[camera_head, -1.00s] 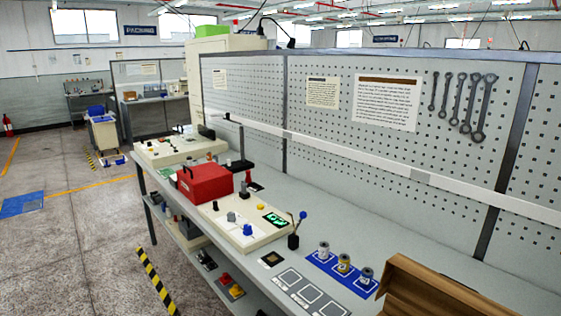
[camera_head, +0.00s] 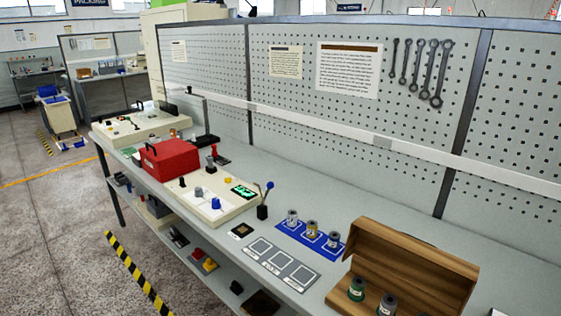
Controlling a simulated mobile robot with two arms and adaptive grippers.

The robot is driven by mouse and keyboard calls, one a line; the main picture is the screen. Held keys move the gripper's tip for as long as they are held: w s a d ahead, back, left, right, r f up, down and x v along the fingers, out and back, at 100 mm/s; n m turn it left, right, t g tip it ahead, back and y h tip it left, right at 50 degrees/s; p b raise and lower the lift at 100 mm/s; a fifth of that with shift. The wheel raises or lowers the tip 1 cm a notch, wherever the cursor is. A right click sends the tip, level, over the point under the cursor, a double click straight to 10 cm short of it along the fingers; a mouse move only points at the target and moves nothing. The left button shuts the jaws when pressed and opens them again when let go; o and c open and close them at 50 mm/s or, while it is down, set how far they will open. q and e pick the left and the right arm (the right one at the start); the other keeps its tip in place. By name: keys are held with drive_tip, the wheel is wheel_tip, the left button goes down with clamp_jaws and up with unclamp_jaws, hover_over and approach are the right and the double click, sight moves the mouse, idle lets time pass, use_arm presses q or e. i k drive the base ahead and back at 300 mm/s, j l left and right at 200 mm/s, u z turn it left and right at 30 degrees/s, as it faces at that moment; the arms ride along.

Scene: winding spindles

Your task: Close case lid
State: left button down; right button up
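In the head view, an open brown wooden case (camera_head: 372,262) stands near the right end of the bench. Its lid (camera_head: 419,258) is raised and leans back toward the pegboard. A green spool (camera_head: 356,289) and a dark grey spool (camera_head: 387,304) stand upright in its front part. The bottom frame edge cuts off the front of the case. A closed red box (camera_head: 170,160) with a dark handle sits further left on the bench. Neither of my grippers is in view.
A blue mat (camera_head: 289,236) with several spools lies left of the case. A grey plate with square outlines (camera_head: 277,265) lies in front of it. A small stand with a blue ball (camera_head: 264,205) rises nearby. A pegboard wall (camera_head: 335,135) closes off the back.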

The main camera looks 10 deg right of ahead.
sight(451, 278)
drive_tip(key=l+z, duration=0.15)
drive_tip(key=z, duration=0.2)
drive_tip(key=i+z, duration=0.15)
drive_tip(key=z, duration=0.2)
drive_tip(key=i+l+z, duration=0.1)
drive_tip(key=z, duration=0.25)
